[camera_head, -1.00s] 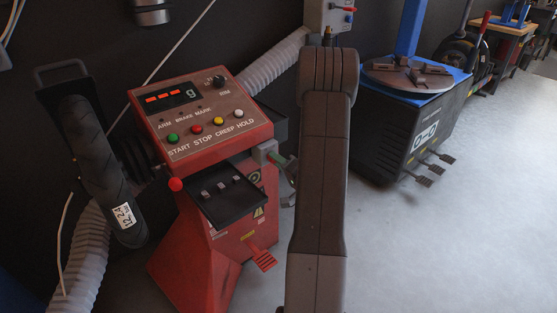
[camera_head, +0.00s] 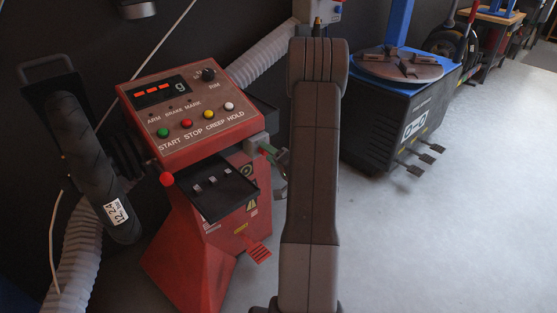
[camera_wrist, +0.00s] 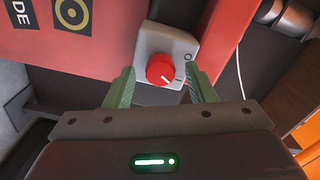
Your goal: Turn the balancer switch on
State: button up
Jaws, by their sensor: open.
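The balancer (camera_head: 190,255) is a red machine with a sloped control panel, left of centre in the head view. Its switch is a round red knob (camera_wrist: 160,69) on a light grey box (camera_wrist: 150,42) in the wrist view. The box (camera_head: 255,146) also shows on the machine's right side in the head view. In the head view, my gripper is partly hidden by my arm.
The panel (camera_head: 180,115) has a lit red display and several coloured buttons. A black tray (camera_head: 217,190) juts out below it. A tyre (camera_head: 85,165) is mounted at the left. A tyre changer (camera_head: 390,120) stands at the right, with clear floor (camera_head: 430,240) in front.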

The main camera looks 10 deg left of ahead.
jog(key=p+v, duration=0.1)
jog(key=v, duration=1.2)
jog(key=shift+s+d+p, duration=0.2)
jog(key=shift+d+p, duration=0.05)
jog(key=shift+p, duration=0.1)
jog(key=shift+w+a, duration=0.1)
jog(key=shift+a, duration=0.05)
jog(key=b+x, duration=0.1)
jog(key=x, duration=1.2)
jog(key=shift+w+a+b, duration=0.2)
jog(key=shift+b, duration=0.2)
jog(key=p+v, duration=0.2)
jog(key=v, duration=1.2)
jog(key=w+a+n+b, duration=0.8)
jog(key=a+n+b, duration=0.1)
jog(key=n, duration=0.3)
jog(key=shift+a, duration=0.65)
dwell(0.3)
